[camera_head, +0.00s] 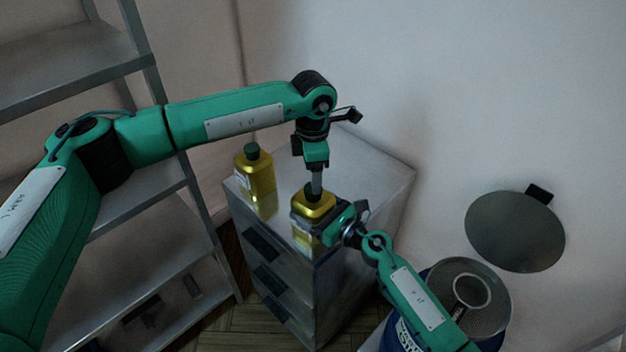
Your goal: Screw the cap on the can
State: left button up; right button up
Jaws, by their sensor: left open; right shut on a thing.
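A yellow can (314,205) stands near the front edge of the grey cabinet's top. A dark cap (313,193) sits at the can's mouth; I cannot tell how tightly it is seated. My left gripper (315,184) points straight down over the cap with its jaws open; its fingertips are too small to show whether they touch the cap. My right gripper (328,226) comes in from the lower right and is shut on the can's body, hiding part of its side.
A second yellow can (255,175) with a dark green cap stands to the left on the grey cabinet (372,172). A metal shelf rack (125,68) is at left. A blue drum (397,334) with a pan-like item (483,318) is at lower right. A round dark plate (515,232) is by the wall.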

pick_arm(q)
notch_tip(320, 180, up, 8)
jog(key=shift+r, duration=0.2)
pick_arm(e)
jog(key=o, duration=1.7)
jog(key=shift+o, duration=0.2)
pick_arm(q)
jog(key=shift+f, duration=0.1)
pick_arm(e)
jog(key=shift+d, duration=0.1)
pick_arm(q)
notch_tip(320, 180, down, 4)
jog(key=b, duration=0.3)
jog(key=shift+r+b, duration=0.25)
jog(key=shift+b, duration=0.05)
pick_arm(e)
jog(key=v, duration=1.3)
jog(key=shift+s+d, duration=0.25)
pick_arm(q)
jog(key=shift+a, duration=0.1)
pick_arm(e)
jog(key=shift+a, duration=0.15)
